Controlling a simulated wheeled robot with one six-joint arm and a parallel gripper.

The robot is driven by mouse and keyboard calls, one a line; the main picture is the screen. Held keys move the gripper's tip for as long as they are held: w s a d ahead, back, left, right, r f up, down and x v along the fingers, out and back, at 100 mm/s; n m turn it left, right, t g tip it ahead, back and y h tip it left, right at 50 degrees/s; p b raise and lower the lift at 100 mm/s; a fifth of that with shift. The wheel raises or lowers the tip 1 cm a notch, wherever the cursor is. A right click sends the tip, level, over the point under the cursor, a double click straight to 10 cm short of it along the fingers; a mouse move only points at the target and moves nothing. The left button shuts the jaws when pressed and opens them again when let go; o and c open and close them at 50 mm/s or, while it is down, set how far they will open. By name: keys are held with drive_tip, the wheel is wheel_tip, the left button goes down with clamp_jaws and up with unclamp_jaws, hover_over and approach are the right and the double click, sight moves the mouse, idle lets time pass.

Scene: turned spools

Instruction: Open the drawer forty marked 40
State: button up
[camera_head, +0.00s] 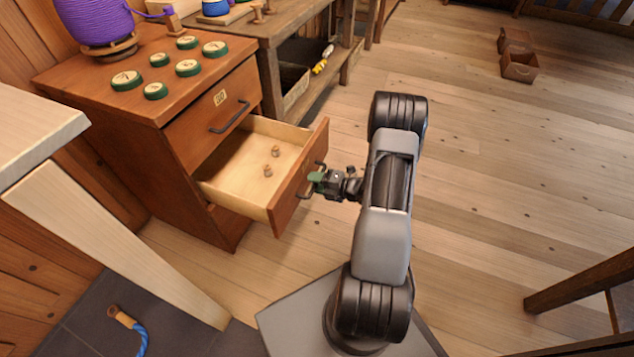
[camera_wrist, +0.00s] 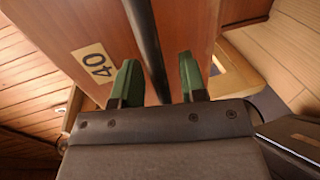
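The drawer marked 40 (camera_head: 292,192) is the lower drawer of the wooden cabinet (camera_head: 110,150). It stands well out, and its pale inside shows. Its label, 40 (camera_wrist: 93,64), is readable in the wrist view. Its dark bar handle (camera_wrist: 147,40) passes between the green fingers of my gripper (camera_wrist: 160,82). The fingers are apart, with drawer front visible beside the bar, so they are around the handle and not closed on it. In the head view my gripper (camera_head: 318,178) is at the drawer's front face. Two small wooden spools (camera_head: 271,160) lie inside the drawer.
The upper drawer, apparently marked 30 (camera_head: 213,112), is shut. Green-rimmed discs (camera_head: 187,67) and a purple spool (camera_head: 97,22) stand on the cabinet top. A workbench (camera_head: 275,30) is behind. A pale table leg (camera_head: 115,245) is at left. Floor to the right is largely clear.

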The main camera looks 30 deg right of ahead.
drive_tip(key=shift+d, duration=0.1)
drive_tip(key=p+v, duration=0.3)
drive_tip(key=v, duration=1)
drive_tip(key=shift+s+d, duration=0.15)
drive_tip(key=shift+s, duration=0.15)
